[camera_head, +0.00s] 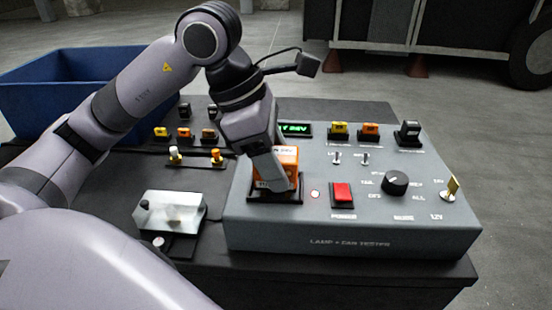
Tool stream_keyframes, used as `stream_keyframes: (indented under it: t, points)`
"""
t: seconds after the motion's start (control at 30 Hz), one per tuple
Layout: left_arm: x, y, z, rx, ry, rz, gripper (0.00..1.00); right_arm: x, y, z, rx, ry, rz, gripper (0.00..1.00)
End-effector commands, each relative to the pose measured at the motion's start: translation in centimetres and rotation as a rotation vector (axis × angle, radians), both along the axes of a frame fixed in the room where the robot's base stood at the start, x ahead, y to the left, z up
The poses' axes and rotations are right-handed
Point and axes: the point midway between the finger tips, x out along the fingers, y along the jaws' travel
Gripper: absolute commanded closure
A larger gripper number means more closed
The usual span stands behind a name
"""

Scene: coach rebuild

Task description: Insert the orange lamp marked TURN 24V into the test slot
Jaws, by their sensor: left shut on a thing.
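My left gripper (274,184) is shut on an orange lamp (289,156), which is partly hidden behind the finger. The lamp is upright at the test slot (257,197), a dark socket on the left of the grey tester's top. The lamp's lower end is down at the socket; I cannot tell how deep it sits. Its marking is too small to read here. My right gripper is not in view.
The grey lamp tester (350,243) has a red power switch (342,193), a black knob (395,182) and a green display (296,129). Several small lamps stand behind.

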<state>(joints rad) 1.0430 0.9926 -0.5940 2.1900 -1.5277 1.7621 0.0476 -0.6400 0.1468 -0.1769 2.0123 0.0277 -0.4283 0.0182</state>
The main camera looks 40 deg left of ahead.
Motion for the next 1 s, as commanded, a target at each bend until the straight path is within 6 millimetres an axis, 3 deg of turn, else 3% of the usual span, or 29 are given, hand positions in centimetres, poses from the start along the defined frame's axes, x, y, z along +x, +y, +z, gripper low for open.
stream_keyframes:
  t: [0.77, 0.8, 1.0]
  points:
    - [0.0, 0.0, -1.4, 0.0, -0.001, 0.0, 0.81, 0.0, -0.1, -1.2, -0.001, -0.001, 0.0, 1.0]
    - [0.0, 0.0, -1.2, 0.0, -0.001, 0.0, 0.36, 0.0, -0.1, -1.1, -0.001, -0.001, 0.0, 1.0]
    - [0.0, 0.0, -1.2, 0.0, 0.0, 0.0, 0.36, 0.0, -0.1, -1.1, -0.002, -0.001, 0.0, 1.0]
